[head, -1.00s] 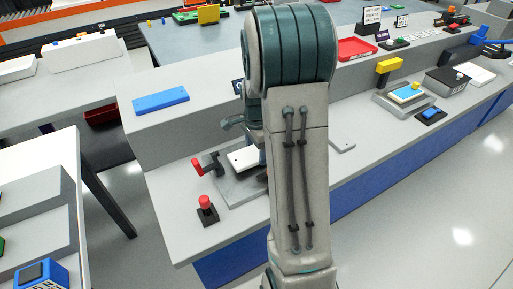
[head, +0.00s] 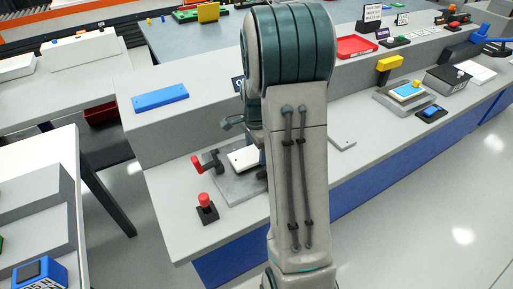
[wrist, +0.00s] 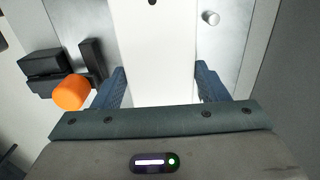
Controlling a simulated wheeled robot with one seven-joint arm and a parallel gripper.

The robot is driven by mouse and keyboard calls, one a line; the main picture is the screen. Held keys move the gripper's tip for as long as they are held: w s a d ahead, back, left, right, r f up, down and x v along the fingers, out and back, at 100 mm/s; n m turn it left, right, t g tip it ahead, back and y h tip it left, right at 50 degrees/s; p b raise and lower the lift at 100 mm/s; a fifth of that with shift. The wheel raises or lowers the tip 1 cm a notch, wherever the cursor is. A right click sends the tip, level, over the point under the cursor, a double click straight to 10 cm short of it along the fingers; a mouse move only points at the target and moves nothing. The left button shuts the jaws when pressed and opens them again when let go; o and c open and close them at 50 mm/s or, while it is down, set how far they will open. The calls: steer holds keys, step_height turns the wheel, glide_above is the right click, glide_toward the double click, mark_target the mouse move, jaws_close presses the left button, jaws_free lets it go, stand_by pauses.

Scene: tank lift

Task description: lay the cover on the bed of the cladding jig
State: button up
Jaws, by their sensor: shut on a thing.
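The cover (wrist: 155,55) is a flat white plate with a dark hole. My gripper (wrist: 160,80) is shut on it, one blue finger at each side edge. In the head view the cover (head: 242,158) shows as a white piece over the grey bed of the cladding jig (head: 235,187). The bed also shows as bright metal beside the cover in the wrist view (wrist: 225,45), with a small pale peg (wrist: 210,18) right of the cover. I cannot tell if the cover touches the bed. My arm hides the gripper and the jig's right part in the head view.
A dark clamp with a red handle (head: 197,165) stands at the jig's left; its orange-looking knob (wrist: 70,92) is close to my left finger. A red knob on a black base (head: 204,201) stands in front. A blue bar (head: 160,98) lies on the raised ledge behind.

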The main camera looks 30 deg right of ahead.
steer(key=shift+f+b, duration=0.35)
steer(key=shift+f, duration=0.1)
steer(key=o, duration=1.2)
steer(key=shift+r+p, duration=3.05)
steer(key=shift+r, duration=1)
steer(key=s+a+r+n+t, duration=0.1)
steer(key=s+a+r+n, duration=0.4)
steer(key=s+n, duration=0.3)
steer(key=s+a+r+n+t, duration=0.1)
steer(key=s+a+r+n, duration=0.5)
steer(key=s+a+n, duration=0.2)
steer(key=s+n, duration=0.1)
steer(key=s, duration=0.1)
steer(key=shift+s+a+r+t, duration=0.25)
steer(key=shift+s+t, duration=0.15)
